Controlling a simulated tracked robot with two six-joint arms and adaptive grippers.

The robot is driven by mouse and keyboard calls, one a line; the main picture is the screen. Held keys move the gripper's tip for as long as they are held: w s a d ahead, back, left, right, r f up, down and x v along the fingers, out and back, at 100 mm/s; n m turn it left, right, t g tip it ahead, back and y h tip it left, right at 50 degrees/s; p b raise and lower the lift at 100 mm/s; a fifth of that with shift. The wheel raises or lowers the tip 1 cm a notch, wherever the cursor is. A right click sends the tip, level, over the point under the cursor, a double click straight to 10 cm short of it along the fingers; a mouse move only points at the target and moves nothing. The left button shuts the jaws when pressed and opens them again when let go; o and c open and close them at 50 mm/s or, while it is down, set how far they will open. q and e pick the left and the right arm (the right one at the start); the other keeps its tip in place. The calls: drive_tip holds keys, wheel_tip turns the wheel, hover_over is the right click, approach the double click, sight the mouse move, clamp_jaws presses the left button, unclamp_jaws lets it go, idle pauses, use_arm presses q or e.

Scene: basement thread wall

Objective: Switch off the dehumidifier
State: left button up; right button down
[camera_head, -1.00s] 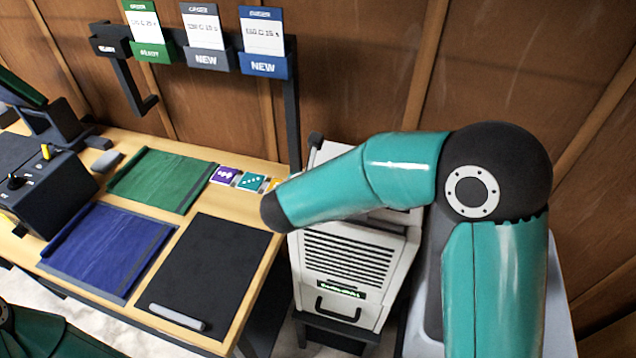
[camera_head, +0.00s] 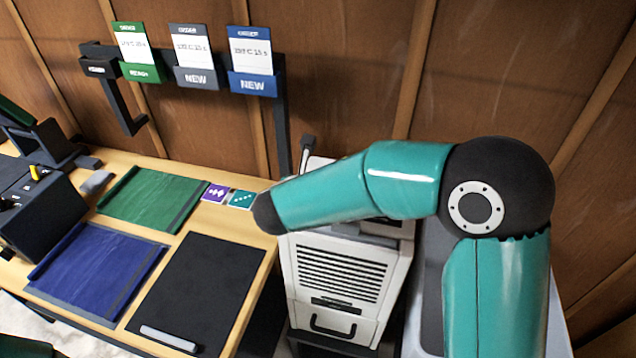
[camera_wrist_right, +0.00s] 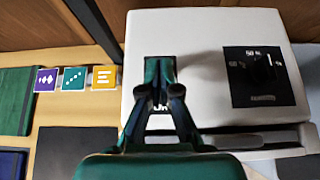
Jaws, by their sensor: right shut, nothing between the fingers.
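The dehumidifier (camera_head: 340,270) is a pale box with a vent grille, a front handle and a dark display strip (camera_head: 337,305). My teal right arm crosses its top in the head view and hides much of it. In the right wrist view, its white top (camera_wrist_right: 205,50) bears a black dial panel (camera_wrist_right: 263,77) with a "50 %" mark. My right gripper (camera_wrist_right: 159,75) is shut and empty over the left part of this top, left of the dial. Part of a label shows beneath the fingers; any switch there is hidden. My left gripper is not in view.
A wooden table (camera_head: 225,223) stands left of the dehumidifier with a green mat (camera_head: 152,198), blue mat (camera_head: 95,270) and black mat (camera_head: 198,295). Small coloured tiles (camera_wrist_right: 75,78) lie at its right edge. A rack with card holders (camera_head: 197,76) stands against the wall.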

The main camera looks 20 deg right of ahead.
idle(0.3)
drive_tip(key=shift+r, duration=0.1)
drive_tip(key=shift+s+a+r, duration=0.2)
drive_tip(key=shift+s+a, duration=0.25)
drive_tip(key=v, duration=0.3)
drive_tip(key=shift+s+f, duration=0.1)
drive_tip(key=shift+f, duration=0.1)
drive_tip(key=s+a+r, duration=0.2)
drive_tip(key=s+r, duration=0.1)
drive_tip(key=r, duration=0.5)
drive_tip(key=shift+a+r, duration=0.25)
drive_tip(key=shift+r, duration=0.05)
